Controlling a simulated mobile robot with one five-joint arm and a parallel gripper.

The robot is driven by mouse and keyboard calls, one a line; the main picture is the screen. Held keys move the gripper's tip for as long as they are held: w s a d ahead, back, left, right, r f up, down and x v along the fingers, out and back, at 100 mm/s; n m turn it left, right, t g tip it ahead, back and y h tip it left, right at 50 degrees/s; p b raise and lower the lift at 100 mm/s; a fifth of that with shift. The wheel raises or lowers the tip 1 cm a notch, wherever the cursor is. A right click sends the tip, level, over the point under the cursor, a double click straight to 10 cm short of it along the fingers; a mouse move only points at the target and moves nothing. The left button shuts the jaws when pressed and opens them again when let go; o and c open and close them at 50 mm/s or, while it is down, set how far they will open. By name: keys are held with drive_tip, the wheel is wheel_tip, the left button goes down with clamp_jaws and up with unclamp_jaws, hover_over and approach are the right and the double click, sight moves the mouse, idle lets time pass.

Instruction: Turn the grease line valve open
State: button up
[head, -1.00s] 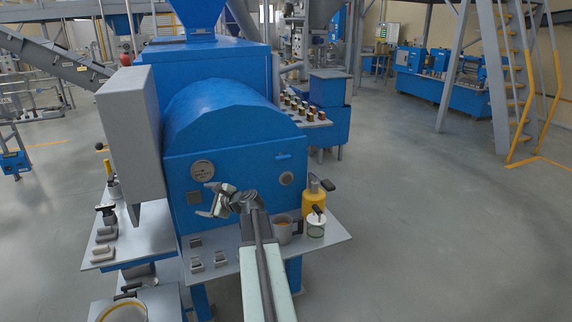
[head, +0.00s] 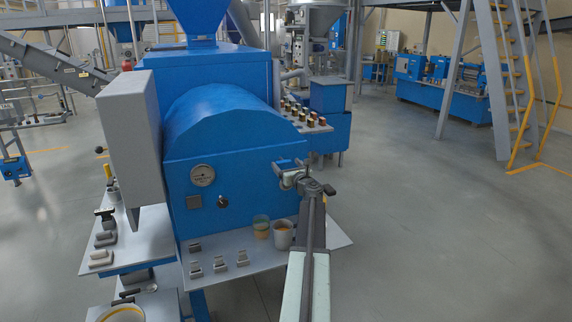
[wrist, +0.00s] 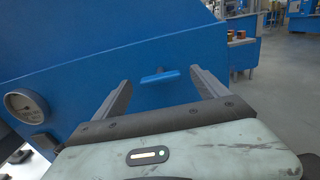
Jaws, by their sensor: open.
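The valve handle, a small blue bar (wrist: 160,77), sits on the blue front panel of the machine (head: 235,170). In the wrist view it lies nearly level, tilted slightly, and appears between my two fingers. My gripper (wrist: 160,75) is open and empty, and its fingers point at the panel on either side of the bar. I see no contact; the remaining gap is hard to judge. In the head view my gripper (head: 290,178) is at the right part of the panel and largely covers the handle.
A round gauge (head: 202,175) and a dark knob (head: 222,201) are on the panel, left of my gripper. A grey shelf (head: 215,279) below holds a grey cup (head: 282,235), a greenish cup (head: 261,227) and small grey blocks. A grey box (head: 130,135) juts out at left. Open floor lies right.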

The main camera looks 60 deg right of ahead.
drive_tip(key=shift+x, duration=1)
drive_tip(key=shift+s, duration=0.1)
drive_tip(key=c, duration=1.4)
drive_tip(key=shift+o, duration=0.2)
